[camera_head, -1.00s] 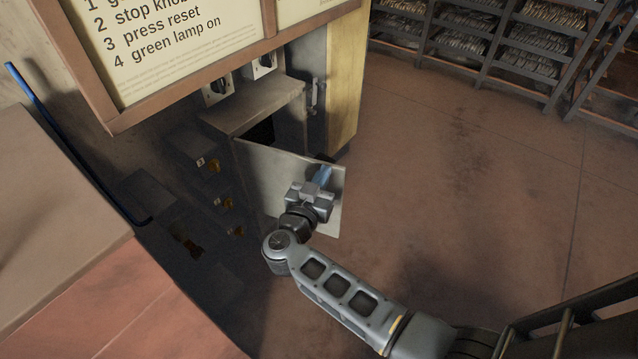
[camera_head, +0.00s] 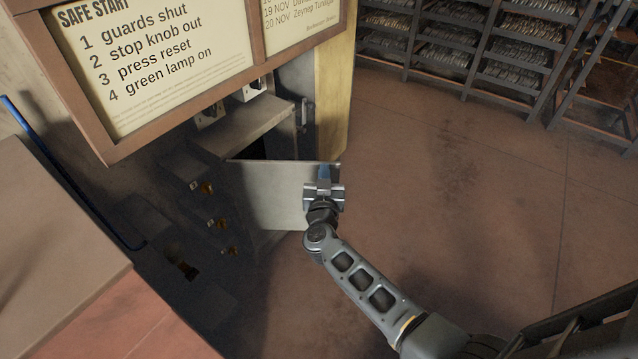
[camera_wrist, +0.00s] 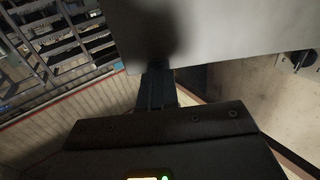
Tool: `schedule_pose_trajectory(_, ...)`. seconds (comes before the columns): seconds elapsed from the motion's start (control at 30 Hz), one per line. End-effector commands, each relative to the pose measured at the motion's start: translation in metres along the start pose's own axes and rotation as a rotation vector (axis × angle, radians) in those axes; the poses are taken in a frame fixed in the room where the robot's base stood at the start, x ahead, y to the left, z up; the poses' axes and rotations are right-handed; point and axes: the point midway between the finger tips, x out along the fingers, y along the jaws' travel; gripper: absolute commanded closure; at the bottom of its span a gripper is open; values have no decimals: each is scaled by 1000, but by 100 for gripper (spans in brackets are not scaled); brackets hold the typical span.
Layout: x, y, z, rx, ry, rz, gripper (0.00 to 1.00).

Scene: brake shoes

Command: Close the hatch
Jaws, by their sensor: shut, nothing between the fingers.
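The hatch (camera_head: 268,192) is a flat pale grey panel, hinged on its left side and standing partly open in front of a dark opening in the cabinet (camera_head: 240,128). My gripper (camera_head: 324,176) is shut and empty, at the outer face of the hatch near its free right edge. Whether the fingertips touch the panel is hard to tell. In the wrist view the hatch (camera_wrist: 220,28) fills the upper right, with the shut fingers (camera_wrist: 157,88) at its lower edge.
A framed sign (camera_head: 150,62) overhangs the cabinet. Orange-brown knobs (camera_head: 205,188) sit on the cabinet left of the hatch. Metal racks (camera_head: 460,45) with several stacked parts stand at the back right. The floor (camera_head: 450,180) right of the hatch is clear.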

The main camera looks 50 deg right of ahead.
Motion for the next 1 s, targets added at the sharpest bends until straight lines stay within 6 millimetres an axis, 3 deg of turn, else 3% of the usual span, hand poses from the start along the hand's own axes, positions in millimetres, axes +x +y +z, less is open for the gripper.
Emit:
schedule_pose_trajectory(0.47, 62, 2, 2, -1, 1, -225, 100)
schedule_pose_trajectory(0.77, 96, -5, 2, 1, 2, -230, 100)
schedule_pose_trajectory(1.0, 146, -21, 3, 3, 4, -229, 100)
